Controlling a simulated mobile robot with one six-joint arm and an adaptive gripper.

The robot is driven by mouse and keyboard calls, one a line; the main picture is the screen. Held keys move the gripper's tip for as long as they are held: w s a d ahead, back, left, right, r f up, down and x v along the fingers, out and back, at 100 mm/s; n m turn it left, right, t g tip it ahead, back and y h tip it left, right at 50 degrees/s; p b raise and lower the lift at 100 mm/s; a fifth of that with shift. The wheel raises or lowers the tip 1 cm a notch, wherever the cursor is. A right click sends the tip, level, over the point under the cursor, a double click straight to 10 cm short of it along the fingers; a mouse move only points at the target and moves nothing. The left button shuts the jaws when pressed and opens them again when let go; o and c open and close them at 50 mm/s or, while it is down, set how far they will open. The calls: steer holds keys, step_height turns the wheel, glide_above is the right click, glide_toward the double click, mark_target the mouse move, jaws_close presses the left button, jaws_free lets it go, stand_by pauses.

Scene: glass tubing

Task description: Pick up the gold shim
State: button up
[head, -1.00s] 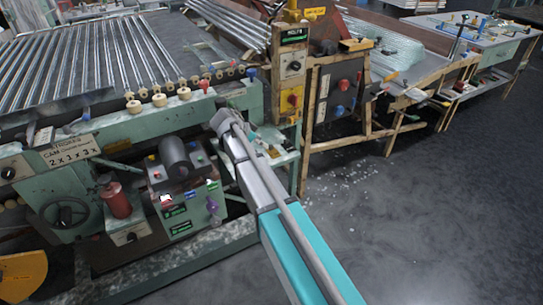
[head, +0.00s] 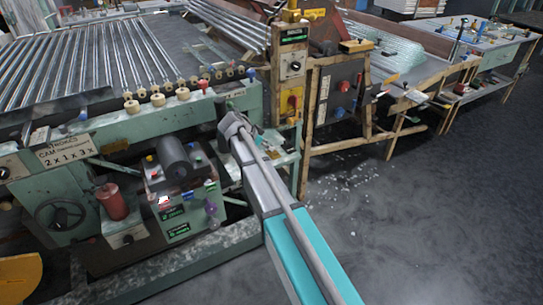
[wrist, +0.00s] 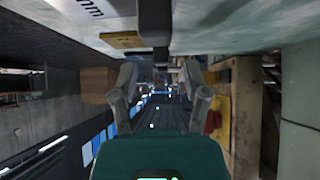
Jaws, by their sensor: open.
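My gripper (wrist: 160,78) is open in the wrist view, with its two fingers apart and nothing held between them. A flat gold piece (wrist: 122,40) with a dark mark lies against the pale surface, above and left of the fingers and apart from them. It looks like the gold shim, but I cannot tell for certain. In the head view my gripper (head: 251,131) is small and partly hidden by my wrist, beside the green machine's right end.
The green machine (head: 110,127) carries rows of glass tubes. A post with a control box (head: 292,63) stands just right of my gripper. A wooden-framed bench (head: 312,110) is further right. The grey floor (head: 430,220) at the right is largely open, with scattered pale fragments.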

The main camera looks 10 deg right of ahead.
steer(key=shift+b+x, duration=0.55)
steer(key=shift+x, duration=0.6)
steer(key=shift+c, duration=0.3)
jaws_close()
